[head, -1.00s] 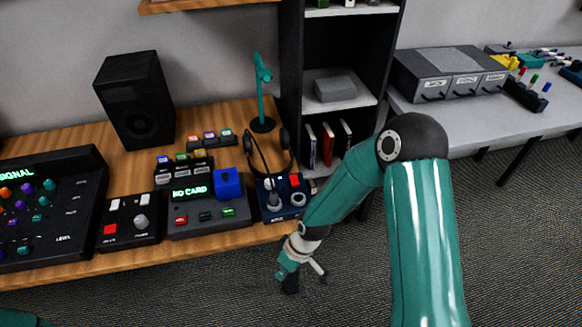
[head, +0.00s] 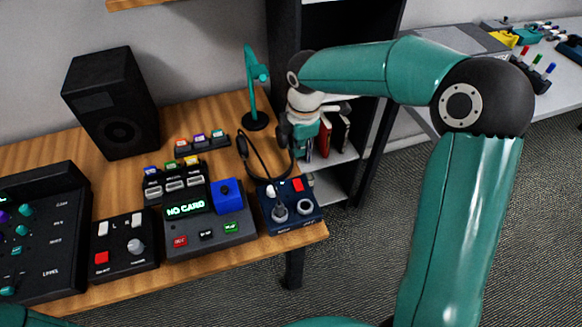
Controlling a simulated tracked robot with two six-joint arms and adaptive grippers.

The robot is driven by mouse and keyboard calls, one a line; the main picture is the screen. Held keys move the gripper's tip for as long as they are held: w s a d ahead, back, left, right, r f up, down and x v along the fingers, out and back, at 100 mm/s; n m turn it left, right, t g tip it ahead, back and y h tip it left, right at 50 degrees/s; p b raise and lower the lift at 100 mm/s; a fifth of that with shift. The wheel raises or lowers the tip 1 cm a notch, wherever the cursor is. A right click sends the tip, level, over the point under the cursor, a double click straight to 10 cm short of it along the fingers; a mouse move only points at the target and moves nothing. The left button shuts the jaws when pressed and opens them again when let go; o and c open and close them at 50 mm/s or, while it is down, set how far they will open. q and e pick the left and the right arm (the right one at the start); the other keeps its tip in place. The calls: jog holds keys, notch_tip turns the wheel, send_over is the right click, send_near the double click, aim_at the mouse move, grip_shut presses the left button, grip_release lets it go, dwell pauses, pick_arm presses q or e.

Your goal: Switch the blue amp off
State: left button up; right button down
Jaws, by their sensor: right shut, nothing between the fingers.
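The blue amp (head: 274,229) is a small dark blue box at the table's right front corner in the head view. On its top are a red switch (head: 298,184), a small white part, a grey knob (head: 280,213) and a round silver ring (head: 305,207). Which way the red switch is set, I cannot tell. My right gripper (head: 298,158) is shut and empty, pointing down above the back of the amp, and looks apart from the red switch. The gripper hides part of the black headphones (head: 253,160) behind the amp. My left gripper is out of view.
A card device (head: 212,245) with a "NO CARD" display and a blue block stands left of the amp. Further left are a small box (head: 125,262) and a mixer (head: 65,270). A green lamp (head: 252,90) and dark shelf (head: 345,180) stand behind. Open floor lies right.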

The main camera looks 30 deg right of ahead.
send_near(296, 182)
jog(key=f, duration=0.5)
jog(key=w+f+p, duration=0.1)
jog(key=f, duration=0.1)
jog(key=shift+d+f, duration=0.15)
dwell(0.3)
